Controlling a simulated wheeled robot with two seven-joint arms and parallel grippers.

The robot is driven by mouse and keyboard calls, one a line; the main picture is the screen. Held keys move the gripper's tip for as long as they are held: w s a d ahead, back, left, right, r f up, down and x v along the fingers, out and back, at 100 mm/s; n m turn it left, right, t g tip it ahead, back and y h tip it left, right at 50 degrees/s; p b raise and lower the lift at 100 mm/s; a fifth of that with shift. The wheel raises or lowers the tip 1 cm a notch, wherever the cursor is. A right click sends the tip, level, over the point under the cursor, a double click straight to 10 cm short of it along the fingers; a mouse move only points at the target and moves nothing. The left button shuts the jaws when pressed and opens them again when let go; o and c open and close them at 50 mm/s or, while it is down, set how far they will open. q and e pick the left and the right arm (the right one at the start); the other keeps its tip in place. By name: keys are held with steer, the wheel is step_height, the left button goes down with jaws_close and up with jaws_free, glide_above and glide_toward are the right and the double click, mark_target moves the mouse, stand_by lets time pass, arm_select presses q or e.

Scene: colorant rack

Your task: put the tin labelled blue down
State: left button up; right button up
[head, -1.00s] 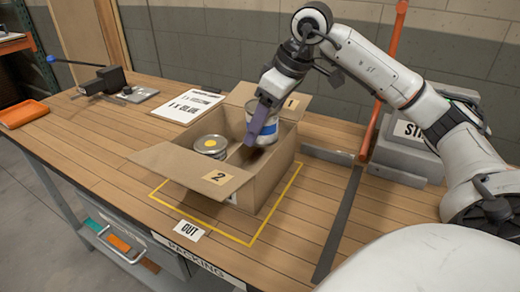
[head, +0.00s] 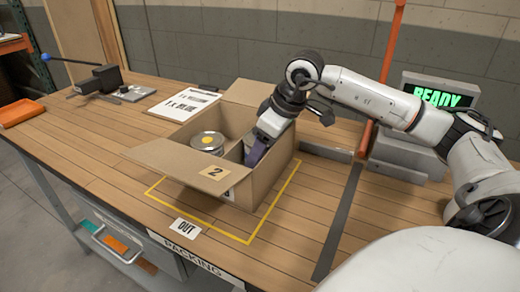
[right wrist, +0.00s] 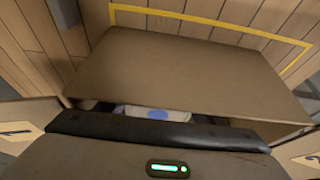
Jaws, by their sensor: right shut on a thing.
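My right gripper (head: 256,152) reaches down into the open cardboard box (head: 243,190). It is shut on the tin with the blue dot. In the right wrist view, part of that tin's pale lid with its blue dot (right wrist: 157,113) shows just beyond the dark gripper edge. The tin is mostly hidden by the box wall and gripper, so I cannot tell whether it touches the box floor. A second tin with a yellow dot (head: 208,142) stands upright in the left part of the box. My left gripper is not in view.
The box stands inside a yellow outline (head: 240,241) on the wooden bench, its flaps folded out. A printed sheet (head: 184,103) lies behind it. An orange post (head: 381,65) and a screen reading READY (head: 440,97) stand to the right. An orange tray (head: 20,112) lies far left.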

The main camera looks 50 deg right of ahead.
steer(key=o, duration=1.3)
steer(key=shift+f, duration=0.1)
steer(key=v, duration=1.2)
steer(key=shift+p, duration=0.45)
